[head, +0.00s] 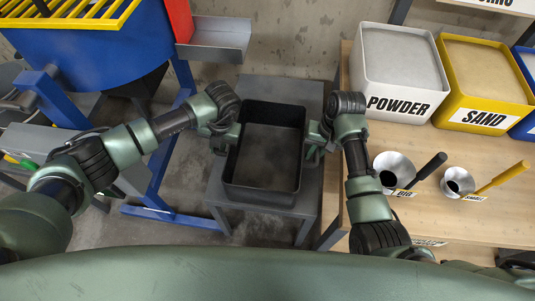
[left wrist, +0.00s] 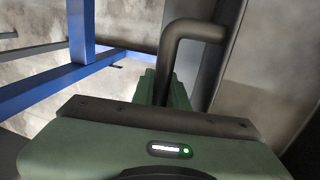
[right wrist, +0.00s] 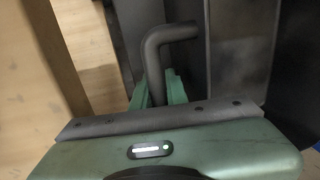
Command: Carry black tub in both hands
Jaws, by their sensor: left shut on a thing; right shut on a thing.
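The black tub (head: 266,152) is an open rectangular container in the middle of the head view, over a small grey table (head: 308,88). Its inside looks empty. My left gripper (head: 229,137) is at the tub's left side, and my right gripper (head: 312,139) is at its right side. In the left wrist view, the green fingers are shut on a bent dark handle (left wrist: 185,60) of the tub. In the right wrist view, the fingers are shut on the matching handle (right wrist: 155,60). I cannot tell whether the tub rests on the table or hangs just above it.
A blue mixer (head: 100,55) with a yellow grate and blue frame stands at the left. A wooden bench at the right holds a POWDER bin (head: 400,70), a SAND bin (head: 485,80), a big scoop (head: 395,170) and a small scoop (head: 458,182). A concrete wall is behind.

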